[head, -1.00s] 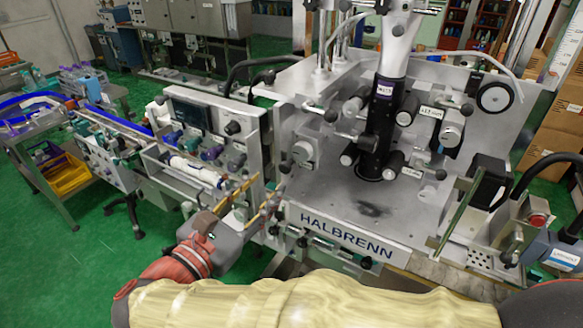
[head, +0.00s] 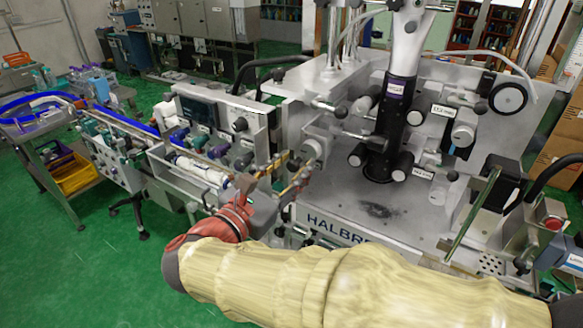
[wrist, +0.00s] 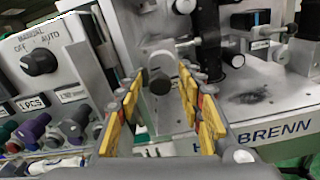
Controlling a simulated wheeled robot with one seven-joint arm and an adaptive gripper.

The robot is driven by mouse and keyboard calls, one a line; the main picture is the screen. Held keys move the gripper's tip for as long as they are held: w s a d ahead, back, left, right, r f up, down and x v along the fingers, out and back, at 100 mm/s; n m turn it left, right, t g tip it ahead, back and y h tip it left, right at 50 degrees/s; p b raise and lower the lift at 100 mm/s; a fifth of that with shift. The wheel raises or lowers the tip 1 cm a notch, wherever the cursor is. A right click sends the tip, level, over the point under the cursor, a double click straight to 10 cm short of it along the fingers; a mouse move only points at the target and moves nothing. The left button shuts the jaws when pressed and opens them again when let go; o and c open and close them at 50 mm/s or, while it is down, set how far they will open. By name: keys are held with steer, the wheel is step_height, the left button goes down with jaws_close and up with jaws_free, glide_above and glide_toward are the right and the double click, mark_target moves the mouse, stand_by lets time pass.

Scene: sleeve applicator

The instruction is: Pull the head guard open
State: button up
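A clear, greenish pane (head: 472,208) stands nearly edge-on at the right of the HALBRENN machine, beside a black box. It may be the head guard, but I cannot tell for sure. My gripper (head: 284,172) is at the left front edge of the machine, its yellow-padded fingers spread and empty. In the wrist view my gripper (wrist: 162,92) has a grey cylinder with a dark round end (wrist: 160,80) beyond and between its fingertips. I cannot tell whether the fingers touch it. No guard handle can be made out clearly.
The black sleeve column (head: 392,130) stands on the machine's metal deck (head: 345,200), with rollers around it. The control panel (head: 212,118) with knobs is close to the left of my gripper. A conveyor (head: 110,118) runs further left. Green floor (head: 95,270) is open at the lower left.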

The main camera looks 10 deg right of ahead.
steer(key=shift+c, duration=0.5)
steer(key=c, duration=0.7)
jaws_close()
